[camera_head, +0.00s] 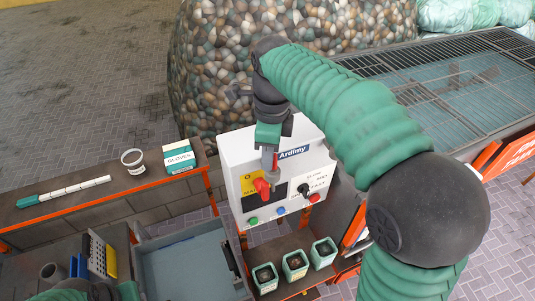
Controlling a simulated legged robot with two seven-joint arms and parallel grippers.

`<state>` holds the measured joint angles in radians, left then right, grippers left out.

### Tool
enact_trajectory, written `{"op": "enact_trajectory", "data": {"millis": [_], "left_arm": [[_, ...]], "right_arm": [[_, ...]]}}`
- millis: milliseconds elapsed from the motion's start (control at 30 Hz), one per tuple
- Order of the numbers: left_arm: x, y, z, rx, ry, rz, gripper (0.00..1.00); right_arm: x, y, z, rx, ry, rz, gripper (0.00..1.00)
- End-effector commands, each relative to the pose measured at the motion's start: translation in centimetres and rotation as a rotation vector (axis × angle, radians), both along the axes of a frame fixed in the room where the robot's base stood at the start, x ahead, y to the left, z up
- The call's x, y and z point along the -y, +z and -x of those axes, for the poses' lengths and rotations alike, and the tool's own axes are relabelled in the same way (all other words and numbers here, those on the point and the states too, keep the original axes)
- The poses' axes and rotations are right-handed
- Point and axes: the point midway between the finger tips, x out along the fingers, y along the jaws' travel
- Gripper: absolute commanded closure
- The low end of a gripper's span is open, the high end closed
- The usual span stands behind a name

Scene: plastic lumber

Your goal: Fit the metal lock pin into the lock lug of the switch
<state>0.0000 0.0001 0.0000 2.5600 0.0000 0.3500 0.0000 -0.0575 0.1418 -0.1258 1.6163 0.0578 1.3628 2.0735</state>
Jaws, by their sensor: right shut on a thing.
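The switch (262,188) has a red handle on a yellow plate, on the left of the white control box's front. My right gripper (270,164) comes down from above, right in front of the box, with its tips close to the red handle. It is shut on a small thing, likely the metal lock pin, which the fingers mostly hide. I cannot make out the lock lug or whether the pin touches it. My left gripper is not in view; only a bit of my left arm shows at the bottom left edge.
The white control box (234,160) also carries a black knob (304,190) and several coloured buttons. Green pots (295,265) stand below it. A grey bin (185,270) is at the lower left. A glove box (180,160), a cup and a marker lie on the left shelf.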

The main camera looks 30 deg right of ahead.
Motion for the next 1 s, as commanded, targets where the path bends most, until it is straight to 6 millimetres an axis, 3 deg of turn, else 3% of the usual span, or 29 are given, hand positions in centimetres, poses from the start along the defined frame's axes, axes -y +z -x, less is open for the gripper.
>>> {"op": "enact_trajectory", "data": {"millis": [167,200,367,767,867,1000], "left_arm": [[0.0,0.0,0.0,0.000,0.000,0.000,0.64],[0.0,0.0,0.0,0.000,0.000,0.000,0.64],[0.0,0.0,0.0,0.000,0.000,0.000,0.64],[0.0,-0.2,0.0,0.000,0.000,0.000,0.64],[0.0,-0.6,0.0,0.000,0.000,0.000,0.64],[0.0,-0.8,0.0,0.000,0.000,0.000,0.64]], "right_arm": [[0.0,0.0,0.0,0.001,0.000,-0.001,1.00],[0.0,0.0,0.0,0.001,0.000,-0.001,0.81],[0.0,0.0,0.0,0.001,0.000,-0.001,0.61],[0.0,0.9,-0.1,0.003,0.000,-0.001,0.61],[0.1,2.8,-0.1,0.006,0.000,0.000,0.61],[0.3,7.0,-0.1,0.006,0.000,0.000,0.61]]}}
